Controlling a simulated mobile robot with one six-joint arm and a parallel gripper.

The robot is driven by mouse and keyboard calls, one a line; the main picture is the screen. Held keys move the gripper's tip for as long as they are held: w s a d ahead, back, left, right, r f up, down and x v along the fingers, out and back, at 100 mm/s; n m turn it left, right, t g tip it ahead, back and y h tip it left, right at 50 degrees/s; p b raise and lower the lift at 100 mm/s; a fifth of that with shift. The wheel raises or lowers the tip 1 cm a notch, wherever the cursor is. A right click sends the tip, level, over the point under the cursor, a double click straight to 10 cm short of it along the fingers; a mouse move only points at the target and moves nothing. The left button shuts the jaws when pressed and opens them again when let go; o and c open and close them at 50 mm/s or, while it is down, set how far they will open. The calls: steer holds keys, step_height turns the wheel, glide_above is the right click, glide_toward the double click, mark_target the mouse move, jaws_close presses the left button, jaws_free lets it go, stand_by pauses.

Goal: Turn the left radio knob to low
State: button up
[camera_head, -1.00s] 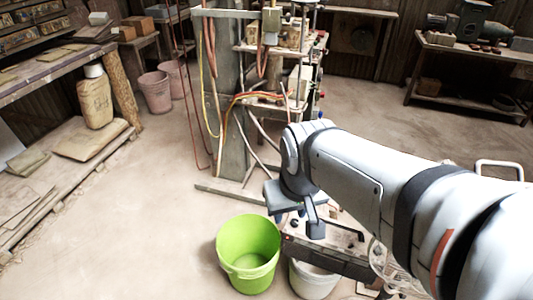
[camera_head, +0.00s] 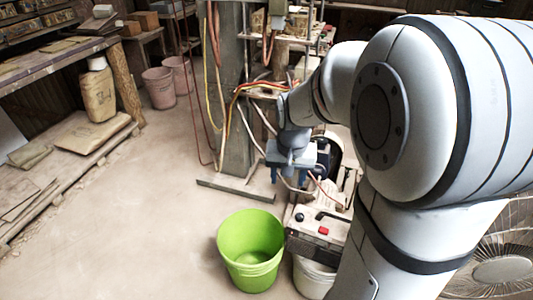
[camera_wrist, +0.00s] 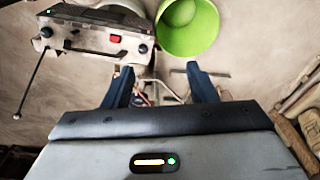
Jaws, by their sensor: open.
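In the wrist view the panel (camera_wrist: 88,40) is at upper left, with the red button (camera_wrist: 115,39), a dark knob (camera_wrist: 142,48) near one end and another (camera_wrist: 46,32) near the other. My gripper (camera_head: 289,176) is open and empty, pointing down behind the panel. Its two fingers (camera_wrist: 160,74) are apart from the panel.
A post with hanging hoses (camera_head: 238,100) rises behind my gripper. A wire fan guard (camera_head: 500,250) is at lower right.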

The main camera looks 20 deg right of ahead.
steer(key=w+d+f+m+g+b, duration=0.1)
steer(key=w+d+f+m+b, duration=0.25)
steer(key=f, duration=0.75)
steer(key=w+d+f+m+b, duration=0.1)
steer(key=w+d+f+b, duration=0.2)
steer(key=w+d+f, duration=0.5)
steer(key=m+b, duration=0.1)
glide_above(300, 216)
steer(key=shift+g, duration=0.3)
step_height(300, 216, down, 9)
steer(key=shift+w+f, duration=0.1)
step_height(300, 216, down, 7)
steer(key=shift+f+b, duration=0.1)
steer(key=shift+b, duration=0.45)
steer(key=shift+c, duration=0.4)
steer(key=c, duration=0.9)
